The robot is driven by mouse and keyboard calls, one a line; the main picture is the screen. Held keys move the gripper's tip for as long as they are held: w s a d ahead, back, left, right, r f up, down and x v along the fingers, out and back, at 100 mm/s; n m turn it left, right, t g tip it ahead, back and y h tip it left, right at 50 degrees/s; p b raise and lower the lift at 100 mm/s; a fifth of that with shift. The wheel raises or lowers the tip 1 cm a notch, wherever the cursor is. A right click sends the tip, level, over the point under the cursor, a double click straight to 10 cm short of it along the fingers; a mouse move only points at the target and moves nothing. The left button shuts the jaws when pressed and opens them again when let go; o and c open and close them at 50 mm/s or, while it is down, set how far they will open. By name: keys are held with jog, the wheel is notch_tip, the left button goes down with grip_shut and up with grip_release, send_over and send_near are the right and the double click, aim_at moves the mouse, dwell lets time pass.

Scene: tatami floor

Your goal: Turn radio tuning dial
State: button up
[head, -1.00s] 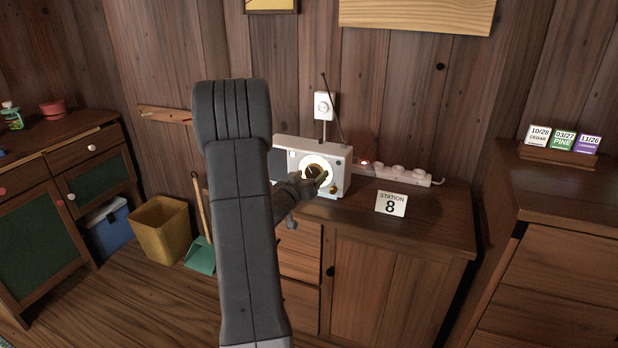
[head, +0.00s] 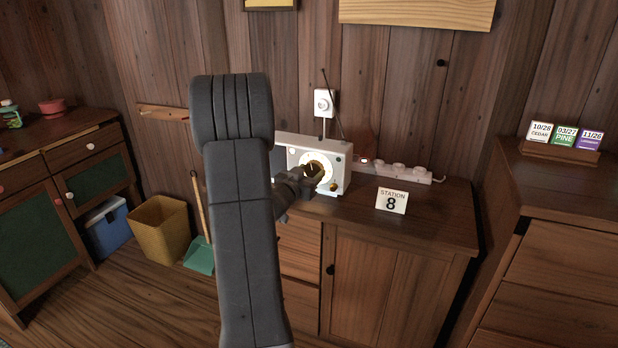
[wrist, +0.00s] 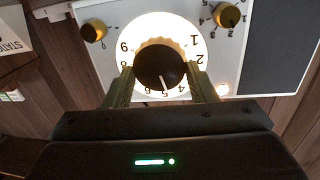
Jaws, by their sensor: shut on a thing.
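The white radio (head: 338,149) stands on the wooden cabinet against the wall, its round tuning face lit. In the wrist view the dark tuning dial (wrist: 158,58) sits in the middle of the glowing number ring (wrist: 160,22). Its white mark points down in that picture, at about 5. My gripper (wrist: 160,71) is shut on the dial, one finger at each side; in the head view my gripper (head: 312,180) covers part of the radio front. A card (head: 391,201) reading "STATION 8" stands on the cabinet right of the radio.
Two smaller gold knobs, one left (wrist: 94,32) and one right (wrist: 227,15) in the wrist view, flank the dial. A power strip (head: 396,172) lies behind the card. A thin antenna (head: 334,105) rises from the radio. The cabinet top (head: 440,205) right of the card is clear.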

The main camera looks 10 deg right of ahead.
jog(key=m+b, duration=0.3)
jog(key=m, duration=0.2)
jog(key=shift+s+d+y, duration=0.1)
jog(key=shift+y, duration=0.3)
jog(key=m+b, duration=0.3)
jog(key=m, duration=0.1)
jog(key=shift+d+f, duration=0.1)
jog(key=m+b, duration=0.2)
jog(key=m+y+b, duration=0.1)
jog(key=m+b, duration=0.1)
jog(key=m, duration=0.1)
jog(key=shift+s+d+f+t, duration=0.1)
jog(key=shift+f+t, duration=0.05)
jog(key=shift+t, duration=0.15)
jog(key=m+b, duration=0.4)
jog(key=shift+m+y, duration=0.3)
jog(key=shift+t, duration=0.3)
jog(key=o, duration=1)
jog(key=shift+s, duration=0.1)
